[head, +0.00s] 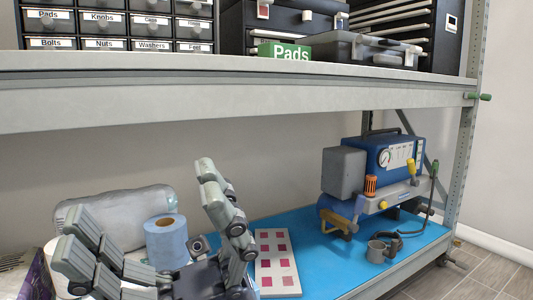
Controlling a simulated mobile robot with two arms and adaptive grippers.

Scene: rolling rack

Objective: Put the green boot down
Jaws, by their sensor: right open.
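I cannot make out a green boot anywhere in the head view. A small green fitting (484,97) sticks out from the rack's right post, but it is too small to tell what it is. My right gripper (137,212) is low in the left half of the view, in front of the lower shelf. Its fingers are spread wide apart, with nothing visibly held between them. A blue paper roll (167,244) shows between the fingers, behind them. My left gripper is out of view.
A blue compressor (390,162) stands on the blue mat (330,256) at the right. A white board with red squares (276,265) lies beside the gripper. The upper shelf edge (250,104) runs overhead, holding drawers and cases. Bare mat lies between board and compressor.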

